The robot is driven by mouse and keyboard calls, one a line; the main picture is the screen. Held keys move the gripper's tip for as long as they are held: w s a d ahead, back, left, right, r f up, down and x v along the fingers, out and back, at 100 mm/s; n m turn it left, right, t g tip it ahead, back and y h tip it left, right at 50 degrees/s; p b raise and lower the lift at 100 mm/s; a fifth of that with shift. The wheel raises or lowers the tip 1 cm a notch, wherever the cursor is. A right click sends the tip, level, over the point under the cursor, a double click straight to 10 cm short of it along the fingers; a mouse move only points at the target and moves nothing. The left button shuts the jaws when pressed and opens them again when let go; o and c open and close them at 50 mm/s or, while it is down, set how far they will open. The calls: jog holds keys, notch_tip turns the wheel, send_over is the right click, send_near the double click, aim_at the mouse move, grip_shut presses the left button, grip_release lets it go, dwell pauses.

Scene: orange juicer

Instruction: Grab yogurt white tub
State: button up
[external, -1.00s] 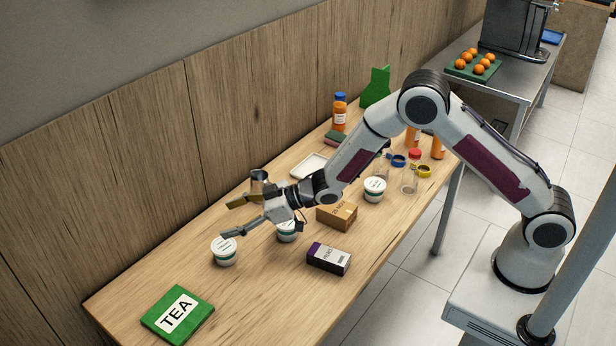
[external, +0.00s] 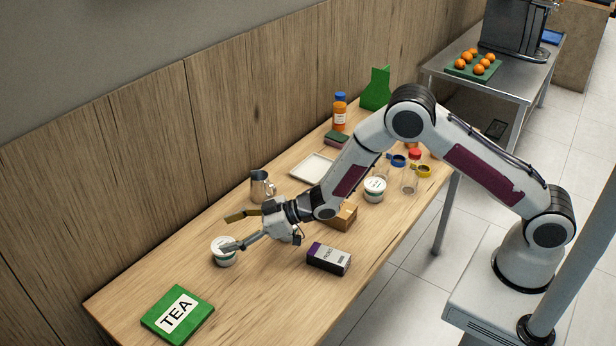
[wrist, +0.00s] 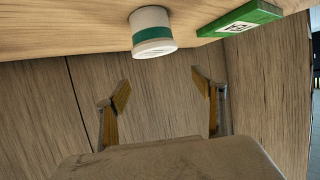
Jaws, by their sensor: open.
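A white yogurt tub with a green band (external: 224,257) stands upright on the table, left of my gripper (external: 232,231). My gripper is open and empty, with its fingers spread; in the external view the lower finger overlaps the tub's upper right edge, and I cannot tell whether it touches. In the wrist view the tub (wrist: 152,32) shows at the top, above the gap between the open fingers (wrist: 160,90). Another similar white tub (external: 375,191) stands farther back to the right.
A green TEA box (external: 178,315) lies left of the tub. A dark PRUNES-like carton (external: 328,258) and a cardboard box (external: 343,216) are to the right. A metal pitcher (external: 262,187) stands behind my gripper.

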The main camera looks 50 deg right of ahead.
jog(key=shift+f, duration=0.5)
jog(key=shift+f, duration=1.75)
jog(key=shift+x, duration=1.5)
jog(key=c, duration=1.3)
